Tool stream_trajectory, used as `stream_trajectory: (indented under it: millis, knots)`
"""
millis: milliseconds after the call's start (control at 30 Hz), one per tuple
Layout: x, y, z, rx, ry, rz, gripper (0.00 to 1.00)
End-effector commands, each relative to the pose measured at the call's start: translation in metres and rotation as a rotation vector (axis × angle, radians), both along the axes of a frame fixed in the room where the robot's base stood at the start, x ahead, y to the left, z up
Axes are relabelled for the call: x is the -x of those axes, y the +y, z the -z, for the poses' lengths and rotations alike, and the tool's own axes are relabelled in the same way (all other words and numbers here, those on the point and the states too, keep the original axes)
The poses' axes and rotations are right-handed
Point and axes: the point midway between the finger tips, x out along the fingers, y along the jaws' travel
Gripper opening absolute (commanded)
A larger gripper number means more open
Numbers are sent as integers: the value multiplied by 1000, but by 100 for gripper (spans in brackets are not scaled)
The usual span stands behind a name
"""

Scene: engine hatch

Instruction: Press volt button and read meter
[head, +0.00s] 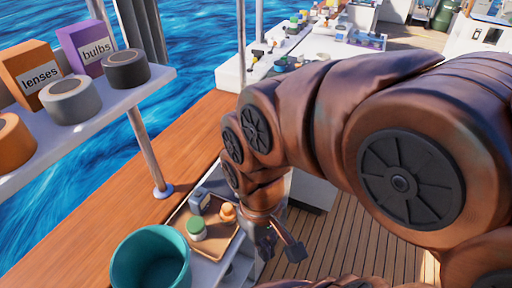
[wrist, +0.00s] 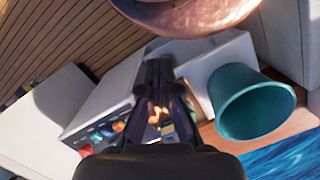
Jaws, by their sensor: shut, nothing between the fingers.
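My gripper (head: 280,247) hangs at the end of my brown arm, low in the middle of the head view, right of a small tray. In the wrist view my gripper (wrist: 158,68) shows dark fingers brought together with nothing held. A pale box-like unit lies behind and left of the fingers. On its edge is a row of small coloured parts (wrist: 103,133), blue, orange, red and green. They are too small and blurred to tell whether one is the volt button. I cannot make out a meter face in either view.
A teal bucket (head: 152,258) stands left of my gripper, also in the wrist view (wrist: 250,102). The tray (head: 218,243) holds small bottles. A shelf (head: 85,125) at left carries boxes and tape rolls. A cluttered white counter stands behind. Plank deck (head: 345,235) is open at right.

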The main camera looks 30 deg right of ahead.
Motion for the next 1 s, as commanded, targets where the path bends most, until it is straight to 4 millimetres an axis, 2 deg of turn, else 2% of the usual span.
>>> stream_trajectory:
  millis: [267,367,433,567,767,867,1000]
  knots:
    - [-2,1,0,-4,-1,4,0]
    - [-12,7,-1,-28,-8,23,0]
    - [-25,14,-2,-60,-20,48,0]
    - [-64,28,-5,-148,-58,133,0]
    - [-135,45,-10,-302,-118,323,0]
    - [-172,46,-13,-377,-147,434,0]
    - [-223,37,-15,-477,-182,610,0]
